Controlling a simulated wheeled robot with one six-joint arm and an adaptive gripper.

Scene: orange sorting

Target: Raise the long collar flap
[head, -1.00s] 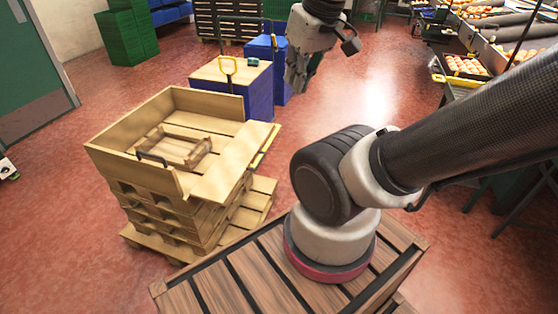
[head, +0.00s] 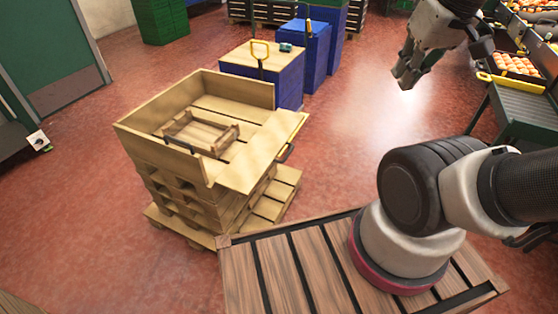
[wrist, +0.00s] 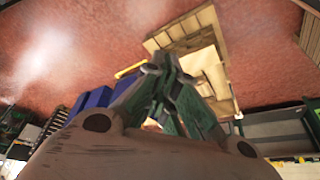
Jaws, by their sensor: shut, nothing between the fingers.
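The wooden pallet collar (head: 200,160) sits on a stack of pallets at the left of the head view, with its back and left walls upright. A small wooden frame (head: 202,132) lies inside the collar. My gripper (head: 404,80) is shut and empty, high to the right of the collar and well apart from the flap. The wrist view shows my shut fingers (wrist: 165,70) with the collar (wrist: 190,30) beyond them.
A slatted wooden platform (head: 290,270) is under my arm in front. A conveyor with oranges (head: 515,63) is at the right. Red floor is clear between collar and conveyor.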

